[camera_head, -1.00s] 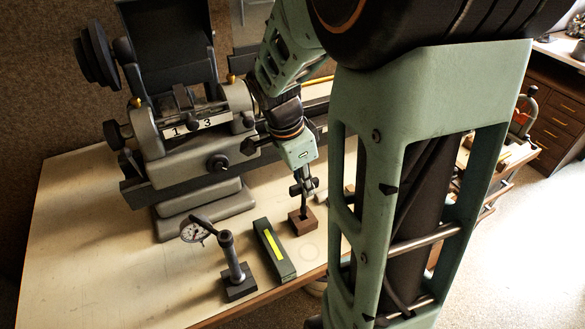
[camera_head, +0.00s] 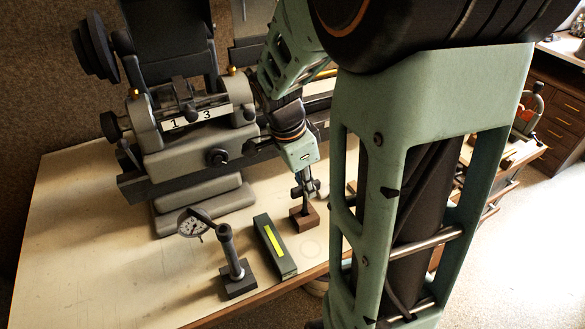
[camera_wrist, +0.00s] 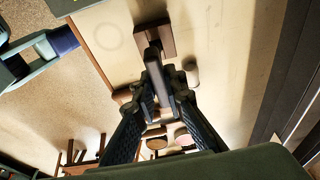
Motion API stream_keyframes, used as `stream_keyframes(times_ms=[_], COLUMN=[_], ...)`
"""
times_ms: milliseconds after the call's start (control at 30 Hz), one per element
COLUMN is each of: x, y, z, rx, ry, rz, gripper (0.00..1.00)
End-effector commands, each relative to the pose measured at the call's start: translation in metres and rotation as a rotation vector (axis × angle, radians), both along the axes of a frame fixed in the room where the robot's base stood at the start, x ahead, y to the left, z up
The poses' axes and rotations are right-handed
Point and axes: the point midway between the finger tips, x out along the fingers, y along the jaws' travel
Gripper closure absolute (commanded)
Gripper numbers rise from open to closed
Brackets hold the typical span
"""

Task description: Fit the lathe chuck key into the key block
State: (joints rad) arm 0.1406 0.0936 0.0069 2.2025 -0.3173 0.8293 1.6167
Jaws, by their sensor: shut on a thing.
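My gripper (camera_head: 306,189) is over the small brown key block (camera_head: 304,218) near the front edge of the bench. It is shut on the lathe chuck key, a dark grey bar that shows between the fingers in the wrist view (camera_wrist: 157,80). The key's lower end meets the top of the block in the head view. I cannot tell how deep it sits in the block's hole. In the wrist view the key block (camera_wrist: 167,37) lies just beyond the key, which hides part of it.
A grey lathe (camera_head: 190,165) stands behind and left of the gripper. A green box with a yellow stripe (camera_head: 284,262) lies left of the block. A dial gauge on a stand (camera_head: 233,262) is further left. The bench's front left area (camera_head: 100,270) is bare.

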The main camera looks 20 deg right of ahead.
Motion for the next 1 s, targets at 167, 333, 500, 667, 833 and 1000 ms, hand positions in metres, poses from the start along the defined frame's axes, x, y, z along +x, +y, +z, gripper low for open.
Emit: stream_keyframes(times_ms=[167, 333, 500, 667, 833, 1000], x=[0.000, 0.000, 0.000, 0.000, 0.000, 0.000], y=[0.000, 0.000, 0.000, 0.000, 0.000, 0.000], z=[-0.007, -0.012, -0.017, -0.022, -0.020, -0.020], rx=[0.000, 0.000, 0.000, 0.000, 0.000, 0.000], ry=[0.000, 0.000, 0.000, 0.000, 0.000, 0.000], rz=[0.000, 0.000, 0.000, 0.000, 0.000, 0.000], gripper=[1.00, 1.00, 1.00, 1.00, 0.71, 0.69])
